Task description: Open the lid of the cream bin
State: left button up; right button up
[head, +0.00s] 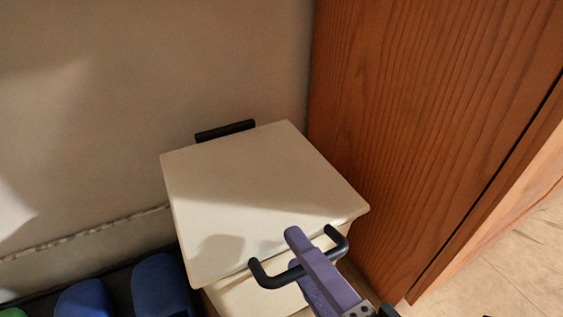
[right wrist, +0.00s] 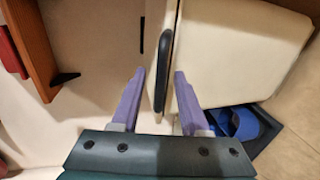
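The cream bin (head: 262,293) stands against the wall with its cream lid (head: 255,190) down and flat on top. In the right wrist view the handle (right wrist: 163,75) shows between the two spread fingers (right wrist: 160,75), with a gap at the left finger. Contact with the right finger is unclear. The lid (right wrist: 240,50) also shows there. My left gripper is not in view.
A wooden cabinet (head: 420,110) stands close on the bin's right. Blue slippers (head: 160,285) lie on a dark tray at the bin's left. A plain wall (head: 150,60) is behind, and a black hinge piece (head: 225,131) sits at the lid's back edge.

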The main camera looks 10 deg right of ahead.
grip_shut()
dwell(1.3)
